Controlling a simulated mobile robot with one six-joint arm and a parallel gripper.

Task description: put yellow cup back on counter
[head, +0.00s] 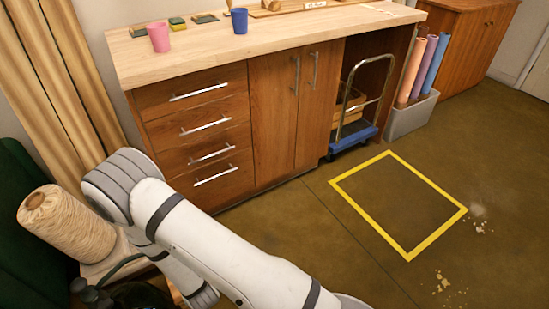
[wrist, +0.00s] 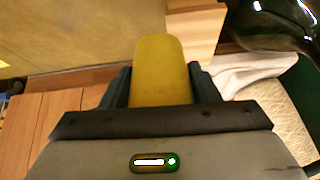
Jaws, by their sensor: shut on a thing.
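The yellow cup (wrist: 160,72) is in the wrist view, between the two dark fingers of my gripper (wrist: 159,84). My gripper is shut on it. In the head view neither the yellow cup nor my gripper's fingers can be made out; my white arm reaches down to the lower left there. The counter (head: 280,38) is a pale wooden top over brown drawers and cupboard doors. A pink cup (head: 158,37) and a blue cup (head: 240,20) stand upright on it, apart from each other.
A spool of twine (head: 62,218) stands at the lower left. A blue trolley (head: 352,134) sits in the counter's open bay. The counter's front strip is clear.

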